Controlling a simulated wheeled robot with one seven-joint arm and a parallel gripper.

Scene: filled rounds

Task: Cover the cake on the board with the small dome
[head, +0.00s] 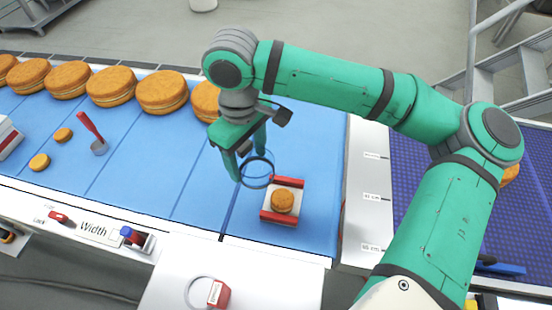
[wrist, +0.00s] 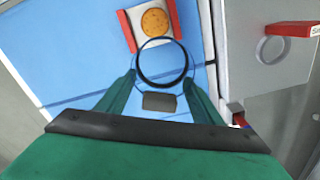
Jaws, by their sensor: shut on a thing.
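My gripper (head: 248,167) is shut on the small dome (head: 257,172), a clear cover with a dark round rim. The dome is between the two fingers in the wrist view (wrist: 162,62). The cake (head: 283,202) is a small round golden-brown cake. It sits on a pale board with red end bars (head: 279,217) on the blue belt. The dome is held above the belt, to the upper left of the cake in the head view. In the wrist view the cake (wrist: 155,21) lies just beyond the dome's rim and is uncovered.
Several large cakes (head: 162,92) line the belt's far side. Two small cakes (head: 63,134) and a red-handled tool (head: 91,129) lie to the left.

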